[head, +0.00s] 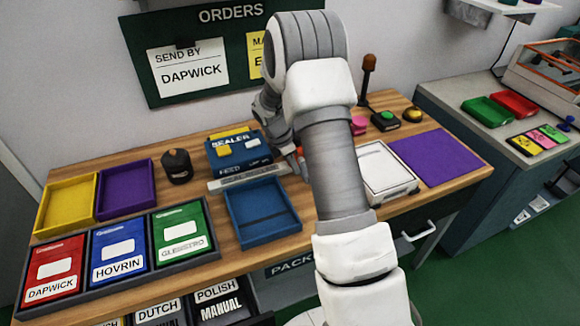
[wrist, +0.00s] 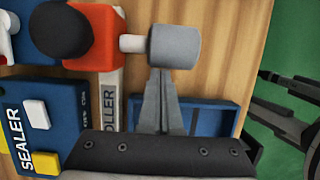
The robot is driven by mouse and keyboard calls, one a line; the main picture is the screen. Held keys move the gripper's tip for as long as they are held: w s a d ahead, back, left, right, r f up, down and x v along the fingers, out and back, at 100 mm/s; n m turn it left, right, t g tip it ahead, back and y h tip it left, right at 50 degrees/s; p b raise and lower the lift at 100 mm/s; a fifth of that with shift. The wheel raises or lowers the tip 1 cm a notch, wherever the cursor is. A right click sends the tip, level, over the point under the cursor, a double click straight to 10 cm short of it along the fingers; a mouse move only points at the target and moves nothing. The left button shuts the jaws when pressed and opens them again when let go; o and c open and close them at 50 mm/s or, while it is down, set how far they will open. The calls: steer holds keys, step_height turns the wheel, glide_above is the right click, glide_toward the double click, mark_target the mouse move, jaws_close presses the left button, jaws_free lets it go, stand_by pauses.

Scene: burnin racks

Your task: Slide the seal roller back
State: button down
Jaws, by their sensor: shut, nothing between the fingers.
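The blue sealer (head: 238,155) stands at the back of the wooden bench, with a pale strip lettered as the seal roller's rail (head: 245,178) in front of it. In the wrist view the sealer (wrist: 35,135) is at the left, beside the lettered rail (wrist: 110,95). The seal roller's red block (wrist: 92,45) has a black knob, and a white shaft leads to a grey cylinder (wrist: 175,46). In the head view my arm hides most of the roller. My gripper (wrist: 161,76) is shut and empty, its tips at the grey cylinder's edge; I cannot tell whether they touch.
A blue tray (head: 284,237) lies in front of the rail. A dark cap-like object (head: 177,166) stands left of the sealer. A white tray-like device (head: 384,170) and a purple mat (head: 437,160) lie to the right. Bare wood shows between the trays.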

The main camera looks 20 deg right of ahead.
steer(key=shift+d, duration=0.25)
